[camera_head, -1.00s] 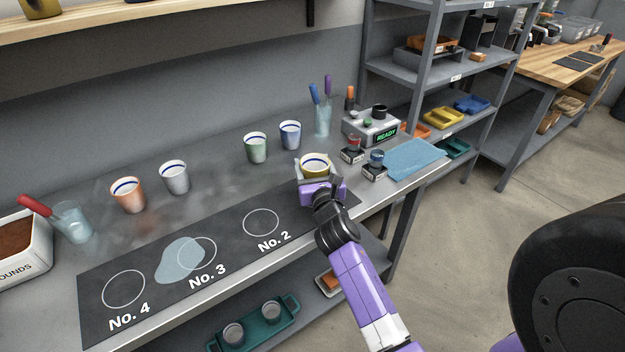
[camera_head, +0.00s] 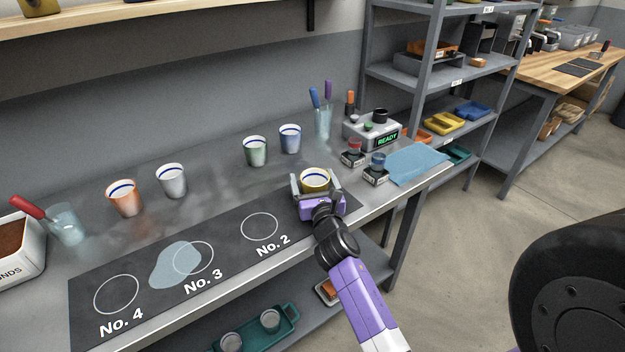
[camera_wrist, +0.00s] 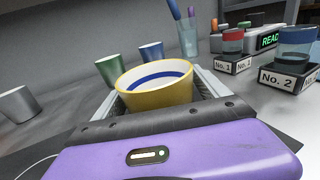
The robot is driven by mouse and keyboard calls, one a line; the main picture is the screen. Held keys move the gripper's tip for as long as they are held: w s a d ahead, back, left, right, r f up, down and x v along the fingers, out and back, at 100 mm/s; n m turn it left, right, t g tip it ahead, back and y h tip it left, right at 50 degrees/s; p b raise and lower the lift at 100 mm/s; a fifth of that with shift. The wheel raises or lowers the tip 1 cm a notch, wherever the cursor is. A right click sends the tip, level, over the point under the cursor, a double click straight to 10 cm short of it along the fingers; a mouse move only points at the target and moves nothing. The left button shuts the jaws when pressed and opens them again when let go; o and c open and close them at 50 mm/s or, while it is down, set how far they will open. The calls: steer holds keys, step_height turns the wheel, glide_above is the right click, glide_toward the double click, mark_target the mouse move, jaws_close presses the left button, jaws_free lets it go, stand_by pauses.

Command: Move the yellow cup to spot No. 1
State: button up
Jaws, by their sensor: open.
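The yellow cup (camera_head: 314,181) stands upright at the right end of the dark mat (camera_head: 226,262), where my gripper hides the mat's marking. In the wrist view the yellow cup (camera_wrist: 157,92) has a white inside with a blue band. My gripper (camera_head: 316,188) is open, with one finger on each side of the cup; I cannot tell whether they touch it. The spot labelled No. 1 is not visible, hidden behind my gripper and arm. The circles No. 2 (camera_head: 259,227), No. 3 and No. 4 show to the left, without cups.
A green cup (camera_head: 256,151) and a blue cup (camera_head: 290,139) stand behind. Small labelled jars (camera_head: 376,168) and a READY device (camera_head: 372,130) are to the right. A puddle (camera_head: 176,265) overlaps No. 3.

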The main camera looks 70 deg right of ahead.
steer(key=shift+r, duration=0.2)
steer(key=v, duration=1)
steer(key=shift+s+a+f+b, duration=0.1)
steer(key=shift+s+a+b, duration=0.1)
steer(key=shift+a+b, duration=0.2)
steer(key=shift+s+a, duration=0.4)
steer(key=shift+a, duration=0.05)
